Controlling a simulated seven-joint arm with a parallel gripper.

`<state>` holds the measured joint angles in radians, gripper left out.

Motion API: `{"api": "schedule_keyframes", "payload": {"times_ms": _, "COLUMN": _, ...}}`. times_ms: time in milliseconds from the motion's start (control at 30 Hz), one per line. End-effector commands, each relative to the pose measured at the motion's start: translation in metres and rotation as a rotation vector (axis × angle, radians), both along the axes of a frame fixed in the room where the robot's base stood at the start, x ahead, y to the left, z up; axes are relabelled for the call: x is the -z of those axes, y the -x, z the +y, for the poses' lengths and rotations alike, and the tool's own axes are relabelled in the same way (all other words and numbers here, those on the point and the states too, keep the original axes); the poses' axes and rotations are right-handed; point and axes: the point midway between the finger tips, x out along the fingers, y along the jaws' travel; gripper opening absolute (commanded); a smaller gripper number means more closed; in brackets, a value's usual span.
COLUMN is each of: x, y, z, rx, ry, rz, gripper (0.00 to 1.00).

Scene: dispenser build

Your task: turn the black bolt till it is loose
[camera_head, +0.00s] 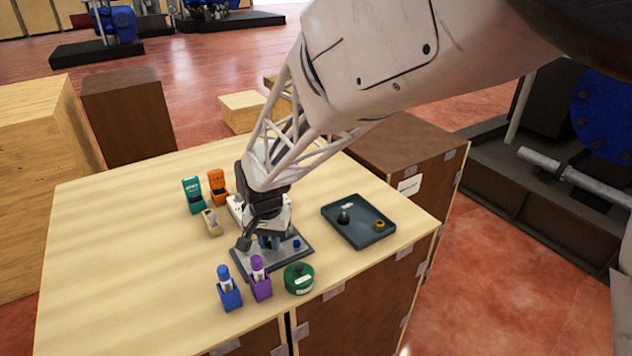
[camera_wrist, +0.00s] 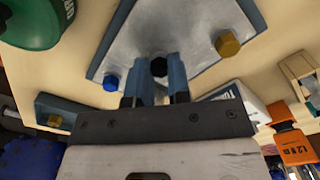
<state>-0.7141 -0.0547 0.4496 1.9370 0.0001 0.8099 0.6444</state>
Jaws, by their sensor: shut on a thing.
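The black bolt (camera_wrist: 158,67) shows as a dark hexagonal head in the wrist view, on a grey metal plate (camera_wrist: 195,22). My gripper (camera_wrist: 160,76) has its two blue fingers shut on the bolt head, one on each side. A blue bolt (camera_wrist: 110,83) and a brass bolt (camera_wrist: 228,44) stand on the same plate, one to each side of my gripper. In the head view my gripper (camera_head: 268,241) points down over the plate (camera_head: 268,263) and hides the black bolt. The blue bolt (camera_head: 297,244) shows to its right.
A dark tray (camera_head: 362,236) holding a black piece and a brass ring lies to the right. A green round container (camera_head: 299,280), a blue holder (camera_head: 230,297) and a purple holder (camera_head: 262,289) stand in front. Teal (camera_head: 193,196) and orange (camera_head: 217,188) boxes stand behind. The table's left side is clear.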

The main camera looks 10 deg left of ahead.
Motion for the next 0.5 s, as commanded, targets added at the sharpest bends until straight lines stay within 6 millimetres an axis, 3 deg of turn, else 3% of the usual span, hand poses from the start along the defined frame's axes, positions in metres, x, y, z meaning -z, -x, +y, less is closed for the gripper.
{"api": "schedule_keyframes", "payload": {"times_ms": 500, "x": -0.0011, "y": -0.001, "z": 0.0004, "rx": -0.43, "ry": -0.001, "rz": -0.002, "gripper": 0.0}}
